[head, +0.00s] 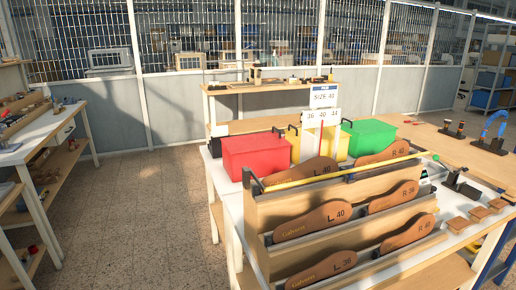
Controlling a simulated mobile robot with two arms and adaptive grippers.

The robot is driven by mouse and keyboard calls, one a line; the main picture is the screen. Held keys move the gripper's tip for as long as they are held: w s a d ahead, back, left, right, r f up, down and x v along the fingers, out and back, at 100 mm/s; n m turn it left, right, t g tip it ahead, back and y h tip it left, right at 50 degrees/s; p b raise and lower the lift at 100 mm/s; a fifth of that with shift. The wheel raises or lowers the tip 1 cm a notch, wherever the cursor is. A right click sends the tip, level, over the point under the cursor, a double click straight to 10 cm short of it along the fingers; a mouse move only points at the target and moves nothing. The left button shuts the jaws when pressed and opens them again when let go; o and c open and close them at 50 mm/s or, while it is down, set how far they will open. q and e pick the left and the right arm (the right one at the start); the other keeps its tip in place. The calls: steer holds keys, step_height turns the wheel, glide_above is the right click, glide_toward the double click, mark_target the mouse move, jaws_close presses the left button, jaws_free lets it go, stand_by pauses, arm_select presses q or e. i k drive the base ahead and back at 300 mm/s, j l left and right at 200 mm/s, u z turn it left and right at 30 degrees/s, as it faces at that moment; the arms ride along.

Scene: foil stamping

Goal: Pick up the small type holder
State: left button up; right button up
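Neither of my grippers is in view. I cannot tell for sure which object is the small type holder. Small dark upright tools (460,129) stand on the wooden surface at the right, and one of them could be it. A black device (462,187) lies on the white worktable to the right of a wooden rack (262,214). The rack holds several brown insoles stamped with L or R and a size, such as the L 40 insole (313,221).
Red (256,153), yellow (340,146) and green (371,136) bins stand behind the rack near a size sign (322,97). Brown square blocks (479,213) lie at the right. A side bench (62,124) stands at left. The tiled floor (140,215) between is clear.

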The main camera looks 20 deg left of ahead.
mark_target(56, 111)
steer(key=i+j+u, duration=0.3)
steer(key=u, duration=0.2)
steer(key=i+j+u, duration=0.35)
steer(key=u, duration=0.15)
steer(key=i+j+u, duration=0.15)
steer(key=i+u, duration=0.35)
steer(key=i, duration=0.7)
steer(key=i+u, duration=0.15)
steer(key=i, duration=1.2)
steer(key=i+u, duration=0.1)
steer(key=i, duration=0.6)
steer(key=i+l+u, duration=0.1)
steer(key=i, duration=0.6)
steer(key=i+l, duration=0.25)
steer(key=i, duration=0.4)
steer(key=i+l+u, duration=0.2)
steer(key=i, duration=0.15)
steer(key=i+u, duration=0.25)
steer(key=i, duration=0.15)
steer(key=i+u, duration=0.15)
steer(key=u, duration=0.25)
steer(key=i+l+u, duration=0.1)
steer(key=u, duration=0.3)
